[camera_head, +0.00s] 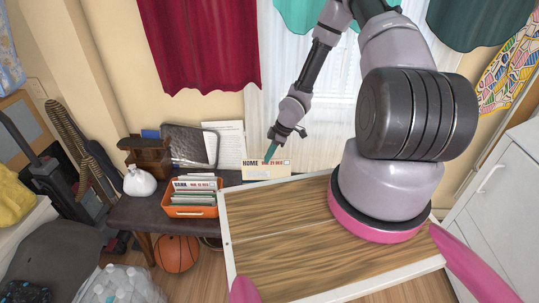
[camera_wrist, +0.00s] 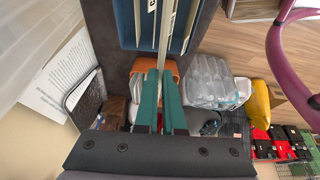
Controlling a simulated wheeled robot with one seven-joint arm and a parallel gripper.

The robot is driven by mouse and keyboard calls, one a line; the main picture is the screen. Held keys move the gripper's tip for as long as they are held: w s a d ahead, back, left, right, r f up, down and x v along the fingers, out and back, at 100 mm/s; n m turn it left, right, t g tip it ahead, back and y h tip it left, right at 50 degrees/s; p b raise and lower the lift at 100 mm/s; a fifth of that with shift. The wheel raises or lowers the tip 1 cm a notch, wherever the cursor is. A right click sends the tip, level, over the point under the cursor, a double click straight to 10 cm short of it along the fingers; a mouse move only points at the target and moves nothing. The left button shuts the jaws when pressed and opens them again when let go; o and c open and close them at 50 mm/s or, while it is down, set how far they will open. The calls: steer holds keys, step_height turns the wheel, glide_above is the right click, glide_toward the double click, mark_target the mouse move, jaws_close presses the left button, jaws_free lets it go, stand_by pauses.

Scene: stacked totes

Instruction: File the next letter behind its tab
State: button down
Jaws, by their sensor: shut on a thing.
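My gripper (camera_head: 269,160) is shut on a pale cream letter (camera_head: 266,173) and holds it upright by its top edge in the head view. Its printed line starts with HOME. In the wrist view my green fingers (camera_wrist: 160,75) pinch the letter (camera_wrist: 166,38), seen nearly edge-on. A blue file box (camera_wrist: 127,25) with labelled tabs lies beyond the fingertips there; I cannot tell whether the letter's lower edge is inside it. The orange bin (camera_head: 192,211) holds several upright letters, the front one printed; it also shows partly behind my fingers in the wrist view (camera_wrist: 143,66).
A wooden-topped surface with a white rim (camera_head: 227,240) fills the foreground and hides part of the dark bench (camera_head: 135,212). A white vase (camera_head: 137,182), wooden ornament (camera_head: 147,154), mesh tray (camera_head: 190,145) and white sheet (camera_head: 226,142) stand left of the letter. A basketball (camera_head: 176,254) lies below.

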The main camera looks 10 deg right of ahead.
mark_target(269, 177)
steer(key=shift+f, duration=6.1)
steer(key=c, duration=0.9)
jaws_free()
steer(key=shift+c, duration=0.2)
steer(key=shift+r, duration=0.15)
steer(key=v, duration=1)
steer(key=shift+d+r, duration=0.1)
steer(key=shift+r, duration=0.15)
